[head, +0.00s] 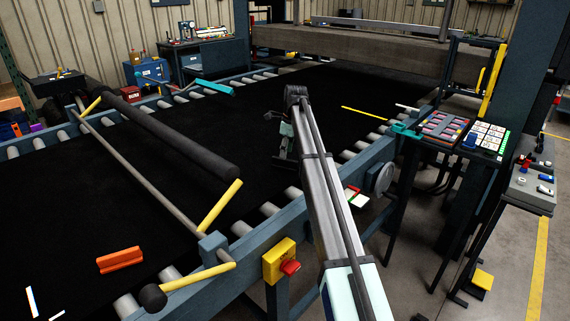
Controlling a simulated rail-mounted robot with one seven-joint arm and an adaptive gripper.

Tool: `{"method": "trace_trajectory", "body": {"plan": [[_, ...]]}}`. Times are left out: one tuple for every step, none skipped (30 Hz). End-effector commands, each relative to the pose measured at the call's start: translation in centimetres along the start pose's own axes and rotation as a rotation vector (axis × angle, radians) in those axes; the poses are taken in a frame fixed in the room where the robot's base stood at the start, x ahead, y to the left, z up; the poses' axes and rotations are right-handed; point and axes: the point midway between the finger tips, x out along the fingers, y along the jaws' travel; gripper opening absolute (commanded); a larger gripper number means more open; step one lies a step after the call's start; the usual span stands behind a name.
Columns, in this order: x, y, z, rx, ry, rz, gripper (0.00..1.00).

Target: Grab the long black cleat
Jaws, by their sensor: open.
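My gripper (283,161) is open and empty, hanging from the end of my arm above the right part of the black belt (225,125). I cannot make out a long black cleat for certain; one lying on the belt could blend into its black surface. A long thick black cylinder (170,133) lies along the belt to the left, between yellow arms, and looks like a roller. The gripper is well apart from it, to its right. My arm hides part of the belt and the near frame.
An orange block (120,260) lies on the near left of the belt. A yellow strip (364,113) lies at right. A teal piece (214,87) is at the far edge. The belt's middle is clear.

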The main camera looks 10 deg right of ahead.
Motion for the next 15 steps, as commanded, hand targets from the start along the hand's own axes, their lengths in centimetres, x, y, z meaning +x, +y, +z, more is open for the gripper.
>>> {"method": "trace_trajectory", "body": {"plan": [[0.1,0.0,0.0,0.0,0.0,0.0,0.46],[0.2,0.0,0.0,0.0,0.0,0.0,0.46],[0.5,-0.1,0.0,0.0,0.0,0.0,0.46],[0.7,-0.1,0.0,0.0,0.0,0.0,0.46],[0.9,-0.1,0.0,0.0,0.0,0.0,0.46],[1.3,-0.2,0.0,0.0,0.001,0.001,0.46],[1.7,-0.2,0.0,0.0,0.001,0.002,0.46],[2.1,-0.3,0.0,0.0,0.001,0.002,0.46],[2.6,-0.4,0.0,0.0,0.001,0.001,0.46],[3.0,-0.4,0.0,0.0,0.001,0.001,0.46],[3.5,-0.3,0.0,0.0,0.001,0.002,0.46],[4.1,-0.3,0.0,0.0,0.001,0.002,0.46],[4.4,-0.3,0.0,0.0,0.0,0.001,0.46],[4.6,-0.4,0.0,-0.001,0.0,0.0,0.46],[4.9,-0.4,0.0,-0.001,0.0,0.0,0.46]]}}
